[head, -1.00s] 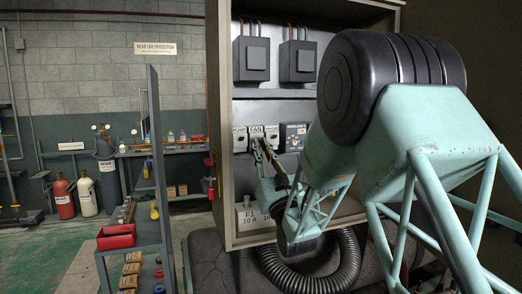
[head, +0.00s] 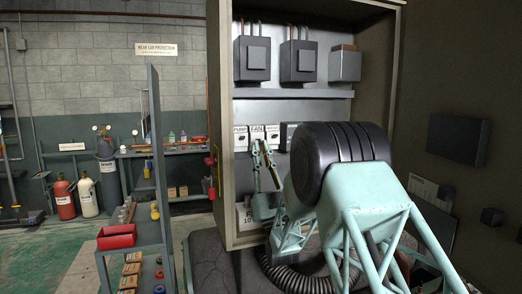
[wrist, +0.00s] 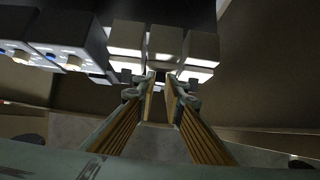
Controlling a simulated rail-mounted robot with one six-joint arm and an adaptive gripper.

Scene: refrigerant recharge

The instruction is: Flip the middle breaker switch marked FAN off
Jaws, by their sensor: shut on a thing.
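The breaker row in the open cabinet has three white units side by side. The middle one, marked FAN (head: 257,131), sits between the one marked PUMP (head: 240,137) and a third breaker (head: 273,132). My gripper (head: 262,146) reaches up to the row from below, its fingertips at the lower front of the FAN breaker. In the wrist view, my gripper (wrist: 160,80) has its fingers close together under the middle breaker (wrist: 165,44), shut on its switch. The small switch itself is hidden between the fingertips, so its position cannot be told.
Two dark boxes (head: 252,58) and a grey box (head: 345,63) are mounted above the breakers. The cabinet's left wall (head: 222,120) stands close beside the row. Knobbed modules (wrist: 50,55) sit beside the breakers in the wrist view. A shelf cart (head: 160,180) stands outside, left.

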